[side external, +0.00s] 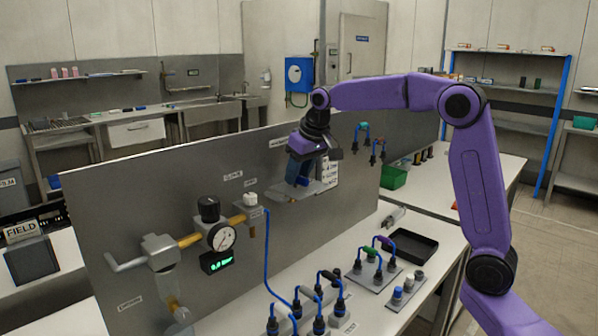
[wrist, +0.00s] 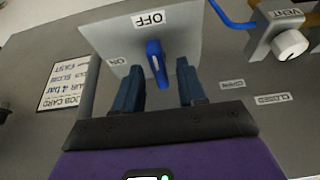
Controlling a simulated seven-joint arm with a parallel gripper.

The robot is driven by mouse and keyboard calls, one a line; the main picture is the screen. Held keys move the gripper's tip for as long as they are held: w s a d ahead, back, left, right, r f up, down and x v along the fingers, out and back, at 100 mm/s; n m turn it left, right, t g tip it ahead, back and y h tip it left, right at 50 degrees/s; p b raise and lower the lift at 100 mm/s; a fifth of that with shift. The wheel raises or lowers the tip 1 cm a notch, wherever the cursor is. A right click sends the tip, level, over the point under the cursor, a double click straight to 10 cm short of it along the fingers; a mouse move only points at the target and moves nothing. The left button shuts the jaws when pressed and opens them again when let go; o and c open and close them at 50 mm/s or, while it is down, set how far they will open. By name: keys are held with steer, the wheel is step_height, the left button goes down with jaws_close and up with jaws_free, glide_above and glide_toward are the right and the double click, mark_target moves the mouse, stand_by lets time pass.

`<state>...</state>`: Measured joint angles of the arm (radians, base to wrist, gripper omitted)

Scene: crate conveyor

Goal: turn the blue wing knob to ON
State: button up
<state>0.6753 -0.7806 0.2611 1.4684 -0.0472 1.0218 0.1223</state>
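The blue wing knob (wrist: 155,58) stands on a light grey plate (wrist: 190,30) in the wrist view. An "OFF" label (wrist: 150,19) lies beyond it and an "ON" label (wrist: 117,61) to its left, both upside down. The knob's long axis runs roughly in line with OFF. My gripper (wrist: 160,68) is open, with one blue finger on each side of the knob and visible gaps to both. In the side external view my gripper (side external: 302,174) is at the grey panel (side external: 120,210), and the knob cannot be made out behind it.
A job card (wrist: 69,85) is on the panel left of the plate. A white vent knob (wrist: 290,44) and a blue hose (wrist: 228,14) are to the right. A gauge (side external: 222,238) and pipework sit further left on the panel, with cable-linked blocks (side external: 372,274) on the bench below.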

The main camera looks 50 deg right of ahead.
jaws_close()
steer(key=shift+n, duration=0.4)
steer(key=n+y, duration=0.1)
steer(key=n, duration=0.2)
steer(key=shift+d+n+y, duration=0.15)
steer(key=shift+n+y, duration=0.25)
steer(key=shift+w+n+g+y, duration=0.1)
steer(key=shift+n+g+y, duration=0.5)
steer(key=shift+n, duration=1.5)
steer(key=shift+r, duration=0.1)
steer(key=shift+o, duration=0.6)
jaws_free()
